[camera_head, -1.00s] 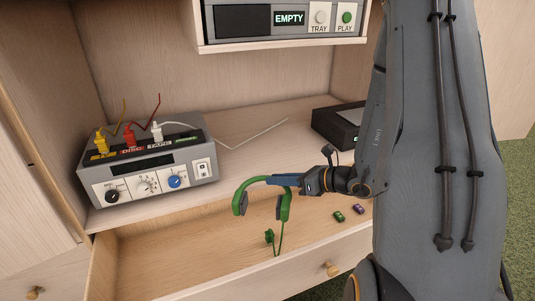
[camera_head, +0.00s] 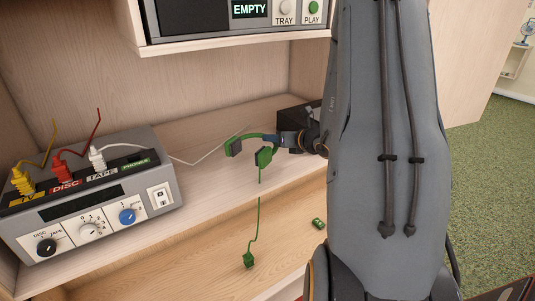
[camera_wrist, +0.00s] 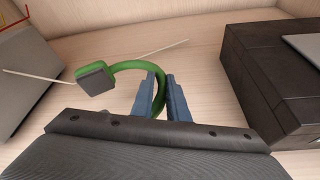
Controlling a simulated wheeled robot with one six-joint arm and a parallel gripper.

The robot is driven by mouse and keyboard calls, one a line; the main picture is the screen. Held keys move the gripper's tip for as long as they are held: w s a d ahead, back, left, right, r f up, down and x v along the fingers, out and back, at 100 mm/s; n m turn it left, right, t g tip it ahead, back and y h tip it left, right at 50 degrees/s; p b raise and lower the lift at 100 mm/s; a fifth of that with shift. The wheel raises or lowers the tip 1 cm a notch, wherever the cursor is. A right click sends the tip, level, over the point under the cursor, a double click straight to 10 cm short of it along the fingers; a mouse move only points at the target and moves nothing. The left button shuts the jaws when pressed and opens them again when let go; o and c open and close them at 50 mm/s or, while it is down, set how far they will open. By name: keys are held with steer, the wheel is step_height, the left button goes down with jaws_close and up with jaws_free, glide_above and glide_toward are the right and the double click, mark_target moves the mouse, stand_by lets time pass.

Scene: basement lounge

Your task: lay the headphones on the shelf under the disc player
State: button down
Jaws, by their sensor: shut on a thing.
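The green headphones (camera_head: 246,139) hang from my gripper (camera_head: 283,139), which is shut on their headband. In the wrist view the green band (camera_wrist: 127,66) runs between the blue fingers (camera_wrist: 164,97), with one dark ear pad (camera_wrist: 97,79) showing. A green cord with a plug (camera_head: 249,260) dangles down over the open drawer. The headphones are above the shelf (camera_head: 205,205), left of a black box; I cannot tell whether they touch the shelf. The disc player (camera_head: 240,22) stands on a higher board and its display reads EMPTY.
A grey amplifier (camera_head: 92,200) with yellow, red and white plugs fills the left of the shelf. A black box (camera_wrist: 270,85) stands at the right. A white cable (camera_head: 212,153) lies between them. The open drawer (camera_head: 190,262) below holds a small green item (camera_head: 319,223).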

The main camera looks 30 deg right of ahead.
steer(key=shift+f+b, duration=0.45)
steer(key=shift+f, duration=1.85)
steer(key=c, duration=1.7)
jaws_free()
